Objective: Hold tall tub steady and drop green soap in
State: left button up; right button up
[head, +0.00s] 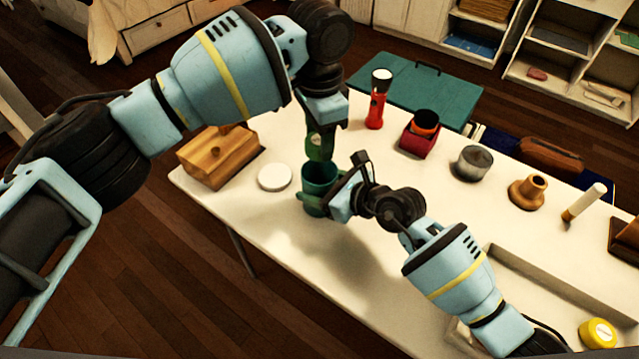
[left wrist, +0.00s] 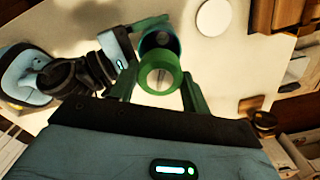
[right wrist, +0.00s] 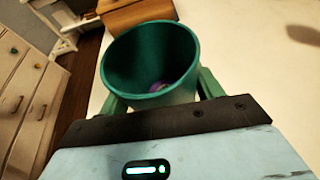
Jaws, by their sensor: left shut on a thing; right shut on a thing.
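The tall tub (head: 317,198) is a dark green open cup standing on the white table. My right gripper (head: 335,200) is shut on its wall. In the right wrist view the tub (right wrist: 150,62) is tilted in the picture, and a small purple and orange thing (right wrist: 183,88) shows inside it. My left gripper (head: 318,140) is shut on the green soap (head: 319,150), a green cylinder with a pale end, just above the tub's mouth. In the left wrist view the soap (left wrist: 160,73) sits between both fingers and covers part of the tub (left wrist: 160,40).
A white disc (head: 274,177) and a wooden box (head: 218,157) lie left of the tub. A tray (head: 565,282) and yellow roll (head: 598,333) are at front right.

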aim_at(319, 139)
pick_arm(q)
jog(key=shift+f, duration=1.5)
jog(key=o, duration=1.1)
jog(key=shift+r, duration=0.1)
notch_tip(319, 139, up, 12)
jog(key=shift+f, duration=0.1)
pick_arm(e)
jog(key=o, duration=1.1)
jog(key=shift+c, duration=0.2)
